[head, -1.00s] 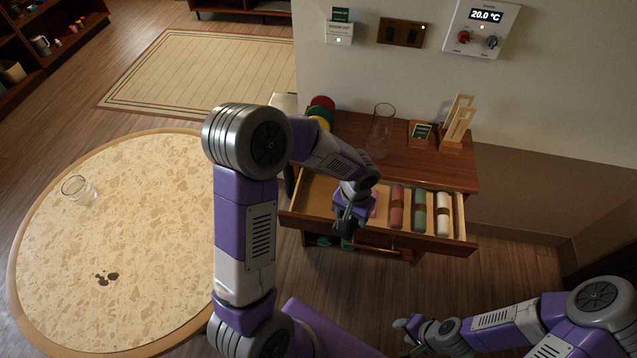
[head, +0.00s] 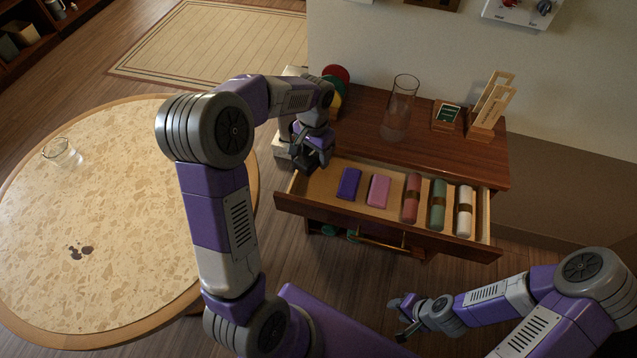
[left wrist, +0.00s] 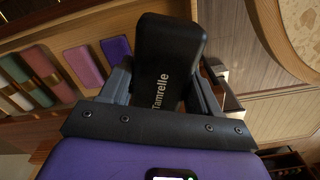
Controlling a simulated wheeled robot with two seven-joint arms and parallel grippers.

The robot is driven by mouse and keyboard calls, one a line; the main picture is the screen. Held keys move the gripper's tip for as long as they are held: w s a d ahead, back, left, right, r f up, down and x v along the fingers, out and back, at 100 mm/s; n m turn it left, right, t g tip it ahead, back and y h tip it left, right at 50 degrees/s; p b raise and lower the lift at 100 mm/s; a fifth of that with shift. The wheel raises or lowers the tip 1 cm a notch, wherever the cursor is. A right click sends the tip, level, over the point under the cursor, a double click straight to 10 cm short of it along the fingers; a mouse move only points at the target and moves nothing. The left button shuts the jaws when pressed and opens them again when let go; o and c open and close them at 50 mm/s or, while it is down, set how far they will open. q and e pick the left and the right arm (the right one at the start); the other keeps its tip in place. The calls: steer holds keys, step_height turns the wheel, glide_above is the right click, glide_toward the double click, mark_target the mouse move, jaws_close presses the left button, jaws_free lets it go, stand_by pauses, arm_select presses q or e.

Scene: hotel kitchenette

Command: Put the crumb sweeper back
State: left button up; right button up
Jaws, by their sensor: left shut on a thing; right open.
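The crumb sweeper (left wrist: 165,50) is a black, rounded block lettered "Tamrelle", seen between my left fingers in the left wrist view. My left gripper (head: 310,160) is shut on it, above the back left corner of the open drawer (head: 380,224). In the head view the sweeper is a small dark shape, mostly hidden by the gripper. The drawer holds a purple block (head: 349,183), a pink block (head: 378,191) and red, green and white rolls (head: 438,205). The drawer's left end looks bare. My right gripper (head: 403,318) is open and empty, low in front of the drawer.
The wooden cabinet top (head: 440,145) carries a glass vase (head: 400,107), a small card stand (head: 446,116), a wooden rack (head: 490,105) and coloured discs (head: 336,77). A round table (head: 120,200) on the left holds a glass (head: 62,153) and a dark spill (head: 80,251).

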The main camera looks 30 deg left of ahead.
arm_select(q)
steer(key=b, duration=0.4)
glide_toward(319, 179)
steer(key=s+f, duration=0.2)
steer(key=f, duration=0.1)
steer(key=s+f, duration=0.2)
steer(key=shift+d+f, duration=0.15)
steer(key=shift+d, duration=0.25)
steer(key=w, duration=0.2)
steer(key=w+a+b, duration=0.1)
steer(key=w, duration=0.1)
steer(key=shift+f+b, duration=0.4)
steer(key=shift+f, duration=0.1)
steer(key=shift+f, duration=0.15)
steer(key=o, duration=0.6)
steer(key=shift+f, duration=0.1)
steer(key=shift+o, duration=0.7)
